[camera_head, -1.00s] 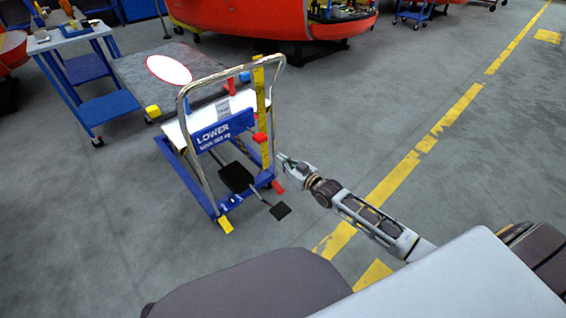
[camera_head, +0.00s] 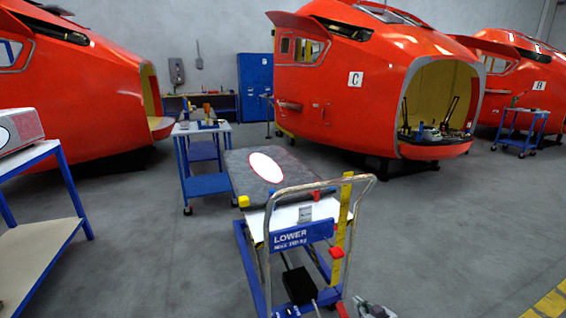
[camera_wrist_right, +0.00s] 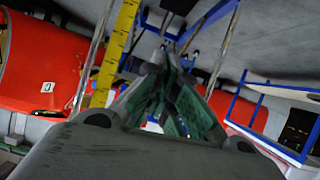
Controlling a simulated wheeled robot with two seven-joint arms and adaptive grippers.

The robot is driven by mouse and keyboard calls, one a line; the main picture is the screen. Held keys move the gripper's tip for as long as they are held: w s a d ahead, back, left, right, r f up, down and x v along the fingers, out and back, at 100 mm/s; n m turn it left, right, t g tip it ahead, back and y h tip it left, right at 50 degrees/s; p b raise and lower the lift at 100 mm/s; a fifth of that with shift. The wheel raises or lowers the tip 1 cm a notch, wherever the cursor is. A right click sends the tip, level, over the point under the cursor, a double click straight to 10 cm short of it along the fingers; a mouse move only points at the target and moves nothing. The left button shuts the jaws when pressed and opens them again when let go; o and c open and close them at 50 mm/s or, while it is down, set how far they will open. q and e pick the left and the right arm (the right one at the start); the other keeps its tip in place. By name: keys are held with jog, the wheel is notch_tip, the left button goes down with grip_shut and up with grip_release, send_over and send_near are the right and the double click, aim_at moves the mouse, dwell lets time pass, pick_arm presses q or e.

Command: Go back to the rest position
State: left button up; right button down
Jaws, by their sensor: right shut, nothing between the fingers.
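My right gripper (camera_head: 372,309) shows at the bottom edge of the head view, just right of the lift cart's lower frame. In the right wrist view its green-padded fingers (camera_wrist_right: 172,98) are together with nothing between them. My left gripper is in neither view. The blue lift cart (camera_head: 289,238), marked LOWER, stands in front of me with its chrome handle upright. A grey panel with a white, red-rimmed oval (camera_head: 266,168) lies on top of the cart. I cannot tell whether the gripper touches the cart.
A blue tool trolley (camera_head: 208,184) stands behind the cart's left side. A blue-framed table (camera_head: 62,190) with a grey box (camera_head: 20,130) is at the left. Red nosecones (camera_head: 375,85) stand behind. The floor (camera_head: 450,220) to the right is clear.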

jog(key=s+a+f+m+g+h+p, duration=0.15)
jog(key=s+f+g+p, duration=0.35)
jog(key=s, duration=0.6)
jog(key=s+a+f+g+h+p, duration=0.1)
jog(key=s+a+f+g+p, duration=0.15)
jog(key=s+f, duration=0.7)
jog(key=s+a+f+m+g+h+p, duration=0.1)
jog(key=s+a+f+g+p, duration=0.2)
jog(key=s, duration=1)
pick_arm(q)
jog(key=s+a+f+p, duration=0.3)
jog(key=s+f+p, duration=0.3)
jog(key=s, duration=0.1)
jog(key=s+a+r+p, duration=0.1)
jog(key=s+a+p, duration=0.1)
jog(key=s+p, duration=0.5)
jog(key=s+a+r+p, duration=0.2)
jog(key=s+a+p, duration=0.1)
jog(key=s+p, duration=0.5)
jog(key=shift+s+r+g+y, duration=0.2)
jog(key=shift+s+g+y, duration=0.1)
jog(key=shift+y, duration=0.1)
pick_arm(e)
jog(key=s+d, duration=0.3)
jog(key=s, duration=0.7)
jog(key=s+d, duration=0.4)
jog(key=s, duration=0.6)
jog(key=shift+d+r, duration=0.2)
jog(key=shift+r, duration=0.05)
